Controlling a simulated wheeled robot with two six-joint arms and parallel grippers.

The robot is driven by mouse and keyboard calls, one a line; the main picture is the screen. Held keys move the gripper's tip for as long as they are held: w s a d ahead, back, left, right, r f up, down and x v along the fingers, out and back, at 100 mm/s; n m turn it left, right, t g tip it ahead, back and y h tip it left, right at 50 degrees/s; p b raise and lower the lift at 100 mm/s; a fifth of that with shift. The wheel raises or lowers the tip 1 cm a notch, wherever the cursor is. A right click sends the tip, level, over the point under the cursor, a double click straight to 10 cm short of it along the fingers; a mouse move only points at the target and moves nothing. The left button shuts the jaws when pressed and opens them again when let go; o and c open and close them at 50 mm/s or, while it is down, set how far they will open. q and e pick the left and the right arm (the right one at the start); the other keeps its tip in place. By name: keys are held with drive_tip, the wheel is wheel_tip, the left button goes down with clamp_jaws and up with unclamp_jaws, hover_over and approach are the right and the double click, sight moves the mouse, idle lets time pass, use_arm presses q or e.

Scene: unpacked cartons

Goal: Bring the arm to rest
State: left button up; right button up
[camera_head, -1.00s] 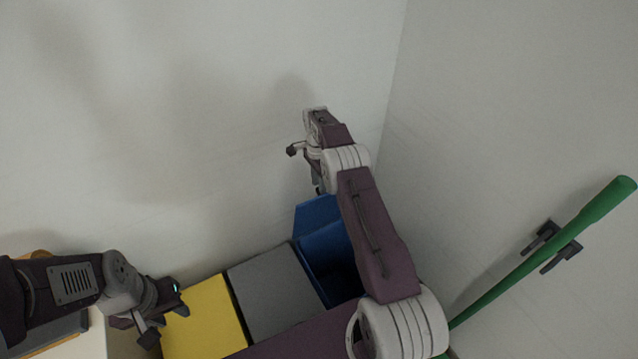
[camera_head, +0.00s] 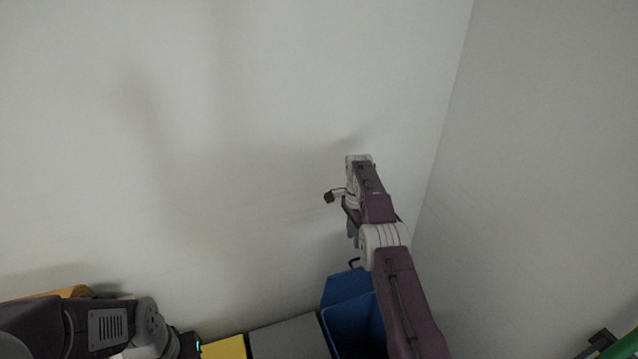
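My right arm rises from the lower right, and its wrist is bent over near the back wall. My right gripper (camera_head: 352,240) hangs downward above the blue bin (camera_head: 358,325), mostly hidden behind my own arm links. I see nothing held in it, but its finger gap does not show clearly. My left arm lies low at the bottom left. Only the rear part of my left gripper (camera_head: 188,345) shows at the bottom edge, with a small lit spot. Its fingers are cut off by the frame.
The blue bin is open, with its lid (camera_head: 345,286) raised. A grey bin (camera_head: 290,338) and a yellow bin (camera_head: 224,348) stand to its left. A green pole (camera_head: 625,347) and its black wall clip (camera_head: 598,343) are at the lower right. The upper wall area is clear.

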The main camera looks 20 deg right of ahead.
drive_tip(key=w+a+r+t, duration=0.1)
drive_tip(key=a+r+t, duration=0.15)
drive_tip(key=r, duration=0.85)
drive_tip(key=s+a+r+n+g, duration=0.1)
drive_tip(key=s+a+r+n, duration=0.2)
drive_tip(key=s+a+r, duration=0.25)
drive_tip(key=s+a+f+n, duration=0.1)
drive_tip(key=s+f+n, duration=0.5)
drive_tip(key=s, duration=0.6)
drive_tip(key=s+a+f+n, duration=0.2)
drive_tip(key=s+f+n, duration=0.5)
drive_tip(key=s, duration=0.5)
drive_tip(key=shift+n, duration=0.4)
drive_tip(key=shift+t, duration=0.25)
